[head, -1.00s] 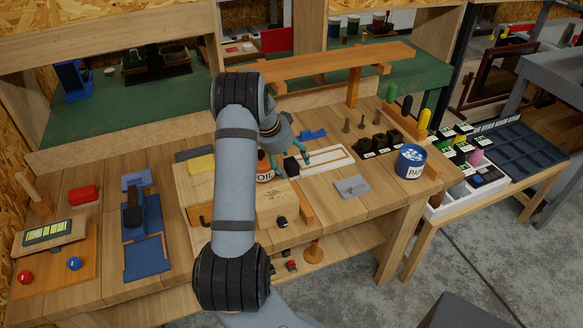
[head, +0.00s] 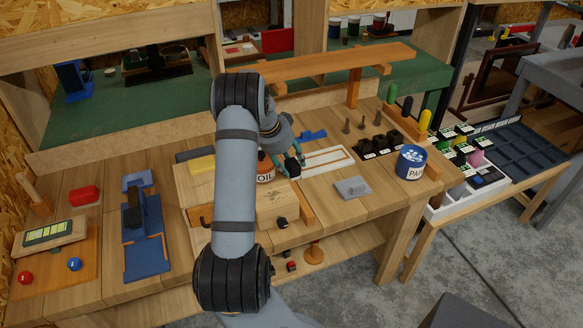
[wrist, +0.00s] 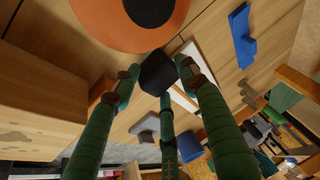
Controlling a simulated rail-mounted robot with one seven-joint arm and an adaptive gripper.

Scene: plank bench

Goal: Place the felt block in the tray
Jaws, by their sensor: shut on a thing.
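The felt block, a small dark block (head: 292,167), is between the fingertips of my gripper (head: 289,166). In the wrist view the block (wrist: 157,73) has the green fingers (wrist: 158,80) closed around it. I cannot tell whether it still touches the surface below. A shallow white-rimmed tray (head: 328,163) with brown strips lies on the bench just right of the gripper. Part of its white edge (wrist: 183,101) shows behind the fingers in the wrist view.
An orange oil can (head: 265,172) stands close left of the gripper; its round top (wrist: 125,22) is near the block. A grey plate with a knob (head: 352,187) and a paint tin (head: 411,162) stand to the right. A blue piece (head: 313,135) lies behind.

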